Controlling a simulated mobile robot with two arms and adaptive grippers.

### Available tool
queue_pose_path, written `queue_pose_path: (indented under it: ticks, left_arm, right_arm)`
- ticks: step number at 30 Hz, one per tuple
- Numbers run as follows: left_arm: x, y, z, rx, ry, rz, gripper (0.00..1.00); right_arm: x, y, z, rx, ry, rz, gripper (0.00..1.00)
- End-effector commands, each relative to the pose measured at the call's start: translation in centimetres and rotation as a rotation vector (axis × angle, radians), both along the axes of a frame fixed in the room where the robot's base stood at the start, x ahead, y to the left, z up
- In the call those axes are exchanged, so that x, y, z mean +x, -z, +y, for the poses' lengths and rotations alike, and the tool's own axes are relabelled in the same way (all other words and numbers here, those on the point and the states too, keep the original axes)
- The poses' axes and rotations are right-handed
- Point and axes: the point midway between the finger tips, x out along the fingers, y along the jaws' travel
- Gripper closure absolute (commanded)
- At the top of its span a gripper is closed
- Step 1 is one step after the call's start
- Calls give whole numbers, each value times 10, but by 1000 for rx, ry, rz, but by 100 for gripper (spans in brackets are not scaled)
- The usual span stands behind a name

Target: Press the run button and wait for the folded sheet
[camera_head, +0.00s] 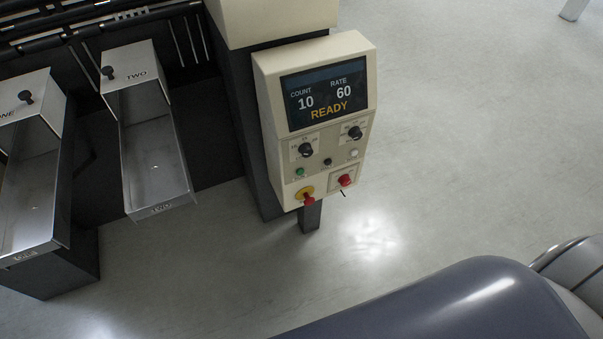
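The control panel (315,120) is a cream box on a dark post. Its screen (326,95) reads COUNT 10, RATE 60 and READY. Below the screen are two black knobs, one at left (306,150) and one at right (355,132). A small green button (299,172) sits at the lower left, above a red knob on a yellow disc (307,193). A red switch (345,180) is at the lower right. No label on the green button is readable. No folded sheet shows. Neither gripper is in view.
Two open metal trays stand at left, marked ONE (32,215) and TWO (155,165), each with a black knob on top. Dark machine framework is behind them. A large grey-blue rounded part, probably my arm, fills the bottom right. The floor (480,130) right of the panel is clear.

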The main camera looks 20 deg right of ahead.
Motion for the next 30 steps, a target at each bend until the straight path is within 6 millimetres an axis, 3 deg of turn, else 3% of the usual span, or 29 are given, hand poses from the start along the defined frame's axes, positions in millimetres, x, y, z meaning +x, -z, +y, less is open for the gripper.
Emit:
queue_pose_path:
  ticks: [2, 8, 9, 30]
  left_arm:
    - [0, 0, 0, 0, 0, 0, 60]
    - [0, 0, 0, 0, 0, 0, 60]
    - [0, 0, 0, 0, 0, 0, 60]
    - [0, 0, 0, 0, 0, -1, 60]
  right_arm:
    - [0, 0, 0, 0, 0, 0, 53]
    - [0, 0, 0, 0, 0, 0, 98]
    - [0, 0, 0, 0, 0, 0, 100]
    - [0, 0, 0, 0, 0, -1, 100]
